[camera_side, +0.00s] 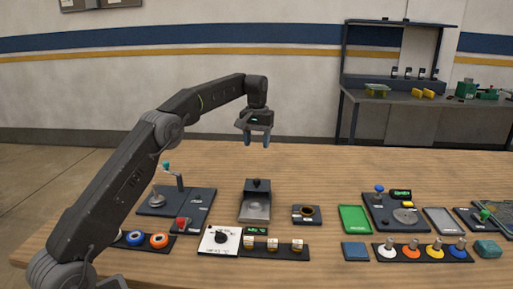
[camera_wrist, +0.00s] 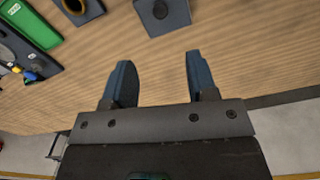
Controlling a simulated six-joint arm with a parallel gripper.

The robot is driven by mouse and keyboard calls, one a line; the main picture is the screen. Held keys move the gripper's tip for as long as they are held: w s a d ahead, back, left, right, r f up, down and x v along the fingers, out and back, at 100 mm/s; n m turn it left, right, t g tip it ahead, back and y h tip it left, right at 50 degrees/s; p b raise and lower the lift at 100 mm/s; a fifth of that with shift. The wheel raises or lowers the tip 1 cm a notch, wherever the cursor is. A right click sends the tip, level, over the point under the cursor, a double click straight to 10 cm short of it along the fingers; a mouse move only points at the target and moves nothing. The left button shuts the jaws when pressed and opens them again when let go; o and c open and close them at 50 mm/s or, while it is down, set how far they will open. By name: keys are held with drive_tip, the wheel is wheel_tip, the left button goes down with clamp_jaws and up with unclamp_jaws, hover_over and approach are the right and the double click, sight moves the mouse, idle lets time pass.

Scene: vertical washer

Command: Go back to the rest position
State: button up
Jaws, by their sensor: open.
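My gripper (camera_side: 257,138) hangs at the end of my arm, pointing down, high above the back part of the wooden table (camera_side: 330,165). In the wrist view its two blue fingers (camera_wrist: 158,82) are apart with only bare wood visible between them. The gripper is open and empty and touches nothing. No separate marker for a rest position shows in either view.
Below stand a dark metal box with a tray (camera_side: 257,205), a dark block with a ring (camera_side: 306,214), a green tray (camera_side: 355,219), a panel with a red knob (camera_side: 182,224) and a row of coloured rings and pegs (camera_side: 422,252). The air around the gripper is clear.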

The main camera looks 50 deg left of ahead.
drive_tip(key=s+d+r+m+t, duration=0.35)
drive_tip(key=s+d+r, duration=0.75)
drive_tip(key=s+d, duration=0.4)
drive_tip(key=s+d+f+m, duration=0.1)
drive_tip(key=s+f, duration=0.2)
drive_tip(key=s, duration=0.4)
drive_tip(key=s+d+f+m+t, duration=0.1)
drive_tip(key=s+d+f, duration=0.1)
drive_tip(key=s, duration=0.5)
drive_tip(key=s+d+f+m+t, duration=0.1)
drive_tip(key=s+d+f, duration=0.1)
drive_tip(key=s+f, duration=0.2)
drive_tip(key=s, duration=0.3)
drive_tip(key=shift+s+d, duration=0.15)
drive_tip(key=shift+d, duration=0.1)
